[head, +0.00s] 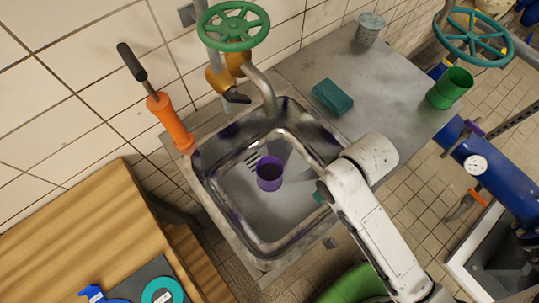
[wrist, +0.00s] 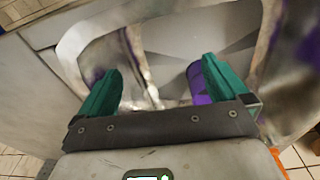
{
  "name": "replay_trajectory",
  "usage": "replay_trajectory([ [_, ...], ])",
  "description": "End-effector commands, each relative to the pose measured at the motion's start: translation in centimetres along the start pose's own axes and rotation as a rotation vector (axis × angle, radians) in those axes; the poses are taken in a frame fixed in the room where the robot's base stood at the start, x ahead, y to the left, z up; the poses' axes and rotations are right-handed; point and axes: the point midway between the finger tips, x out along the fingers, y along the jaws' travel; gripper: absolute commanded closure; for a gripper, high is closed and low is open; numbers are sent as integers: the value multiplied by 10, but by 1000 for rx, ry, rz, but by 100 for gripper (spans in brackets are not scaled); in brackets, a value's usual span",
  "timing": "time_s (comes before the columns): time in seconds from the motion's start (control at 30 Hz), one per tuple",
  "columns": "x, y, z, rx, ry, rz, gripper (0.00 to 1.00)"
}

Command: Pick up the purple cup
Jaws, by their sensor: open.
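The purple cup (head: 268,174) stands in the metal sink (head: 217,205), near the middle of its basin, with its open mouth facing up. In the wrist view the purple cup (wrist: 197,80) shows beside the right finger, which hides part of it. In the head view my arm hides most of the gripper; only a bit of teal shows by the sink's right rim, to the right of the cup.
A green faucet wheel (head: 234,26) and spout stand behind the sink. A teal sponge (head: 332,97), a green cup (head: 450,88) and a grey cup (head: 370,28) stand on the counter. A wooden table (head: 90,225) is at left.

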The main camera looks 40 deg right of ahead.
Motion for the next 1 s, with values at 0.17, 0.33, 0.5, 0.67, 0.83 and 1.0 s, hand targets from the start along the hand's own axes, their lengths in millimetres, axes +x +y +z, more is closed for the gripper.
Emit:
replay_trajectory([
  [0.17, 31, -2, 3, -7, 0, -4, 0],
  [0.33, 47, -2, 4, -12, 0, -7, 0],
  [0.5, 62, -3, 6, -16, 0, -10, 0],
  [0.67, 49, -6, -16, -23, 62, -15, 0],
  [0.83, 15, -13, -66, -33, 219, -26, 0],
  [1.0, -22, -22, -114, -34, 374, -43, 0],
])
